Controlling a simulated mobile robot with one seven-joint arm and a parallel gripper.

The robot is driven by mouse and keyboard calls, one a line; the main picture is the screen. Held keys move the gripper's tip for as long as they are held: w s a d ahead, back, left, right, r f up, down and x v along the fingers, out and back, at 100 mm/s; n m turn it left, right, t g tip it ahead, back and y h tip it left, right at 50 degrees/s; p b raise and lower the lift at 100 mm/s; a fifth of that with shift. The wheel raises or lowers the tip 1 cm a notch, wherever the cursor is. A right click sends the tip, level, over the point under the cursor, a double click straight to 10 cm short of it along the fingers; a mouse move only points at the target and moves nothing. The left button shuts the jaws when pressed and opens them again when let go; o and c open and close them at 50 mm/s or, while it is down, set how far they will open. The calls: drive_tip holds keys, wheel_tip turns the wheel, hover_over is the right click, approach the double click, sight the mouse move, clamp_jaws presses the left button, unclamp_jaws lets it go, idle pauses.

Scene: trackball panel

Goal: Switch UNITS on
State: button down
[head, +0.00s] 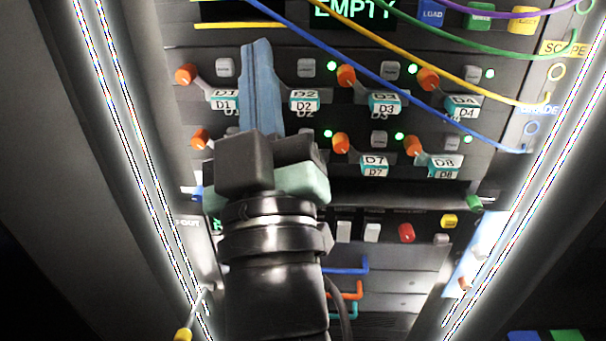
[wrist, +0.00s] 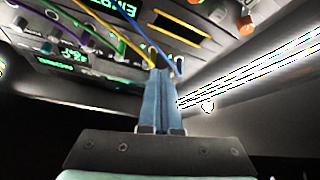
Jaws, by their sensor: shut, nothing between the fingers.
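No label reading UNITS is legible in either view, so I cannot tell which control it is. My gripper (head: 257,48) is shut and empty, its two blue fingers together and pointing up in front of the panel. In the wrist view the closed fingertips (wrist: 160,72) lie near the panel's edge by a yellow and a blue cable. I cannot tell whether they touch anything. The gripper and arm hide part of the D1–D2 rows and the panel below.
Orange levers such as the D3 lever (head: 346,76) stand out in rows beside lit green lamps. A blue cable (head: 330,39) and a yellow cable (head: 450,66) cross the panel. A red button (head: 406,233) sits lower down. Bright light strips flank both sides.

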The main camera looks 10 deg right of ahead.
sight(343, 241)
drive_tip(key=d+f+n+g+h+p, duration=0.1)
drive_tip(key=d+f+n+g+p, duration=0.15)
drive_tip(key=f, duration=0.65)
drive_tip(key=d+f+n+g+h+p, duration=0.1)
drive_tip(key=d+f+n+g, duration=0.15)
drive_tip(key=f, duration=0.65)
drive_tip(key=s+d+f+n+g+p, duration=0.1)
drive_tip(key=s+d+f+n, duration=0.1)
drive_tip(key=f, duration=0.5)
drive_tip(key=s+d+f+n+g, duration=0.1)
drive_tip(key=s+f+n+g, duration=0.1)
drive_tip(key=s+f+n, duration=0.2)
wheel_tip(343, 241, down, 4)
drive_tip(key=shift+s+d+r+p, duration=0.25)
drive_tip(key=shift+s+d+p, duration=0.15)
drive_tip(key=shift+s, duration=0.5)
drive_tip(key=shift+w, duration=0.1)
drive_tip(key=b+x, duration=0.3)
drive_tip(key=x, duration=1)
drive_tip(key=shift+w+d+f, duration=0.15)
drive_tip(key=shift+w+d, duration=0.1)
drive_tip(key=shift+w, duration=0.1)
drive_tip(key=shift+f+b, duration=0.1)
drive_tip(key=shift+b, duration=0.3)
